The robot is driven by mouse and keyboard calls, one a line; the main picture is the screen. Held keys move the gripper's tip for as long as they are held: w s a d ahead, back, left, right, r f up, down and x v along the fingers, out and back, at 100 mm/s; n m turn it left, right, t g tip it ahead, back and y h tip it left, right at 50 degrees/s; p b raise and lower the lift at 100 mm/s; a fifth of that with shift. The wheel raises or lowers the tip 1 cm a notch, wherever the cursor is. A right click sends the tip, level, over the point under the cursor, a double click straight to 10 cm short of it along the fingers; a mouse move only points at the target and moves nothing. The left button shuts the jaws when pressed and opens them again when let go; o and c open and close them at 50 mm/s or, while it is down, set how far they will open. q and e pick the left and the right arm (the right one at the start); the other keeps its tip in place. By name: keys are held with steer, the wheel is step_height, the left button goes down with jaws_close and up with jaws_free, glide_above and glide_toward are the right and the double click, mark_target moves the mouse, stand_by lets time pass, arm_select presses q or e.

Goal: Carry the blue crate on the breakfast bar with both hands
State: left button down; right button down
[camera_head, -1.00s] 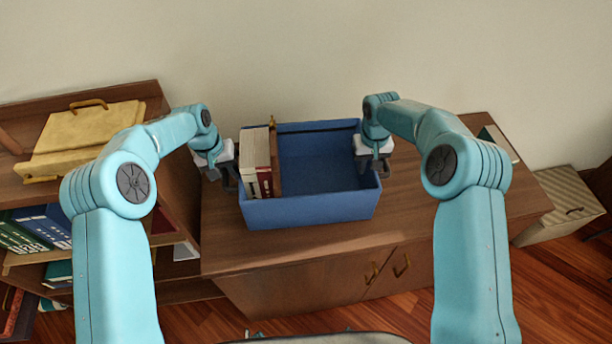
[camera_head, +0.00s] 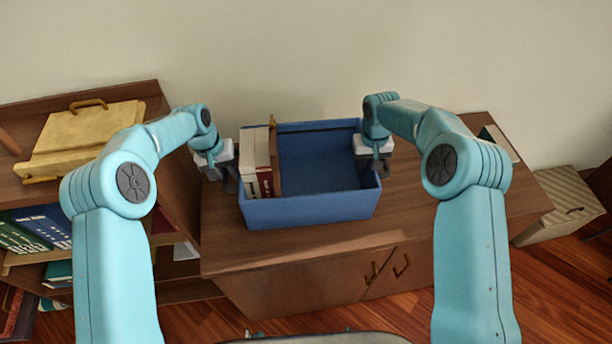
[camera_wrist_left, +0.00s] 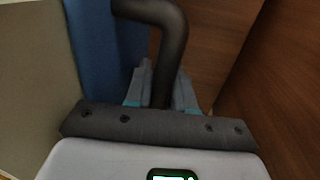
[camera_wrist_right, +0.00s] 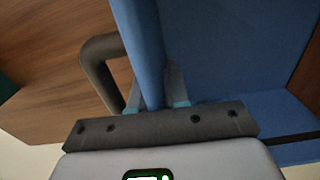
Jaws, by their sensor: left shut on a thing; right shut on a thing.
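The blue crate (camera_head: 310,208) sits on the wooden cabinet top, the breakfast bar (camera_head: 420,225). Several books (camera_head: 256,165) stand inside at its left end; the rest of it looks empty. My left gripper (camera_head: 230,178) is at the crate's left side. In the left wrist view its fingers (camera_wrist_left: 160,90) are shut on the dark curved handle (camera_wrist_left: 172,45), beside the blue wall. My right gripper (camera_head: 373,165) is at the right side. In the right wrist view its fingers (camera_wrist_right: 155,90) straddle the crate's blue wall, with a dark handle (camera_wrist_right: 93,62) just outside them.
A bookshelf (camera_head: 90,80) with a yellow case (camera_head: 88,128) on top and books below stands at the left. A light box (camera_head: 560,205) is on the floor at the right. The wall is close behind.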

steer(key=shift+f, duration=0.1)
stand_by(0.6)
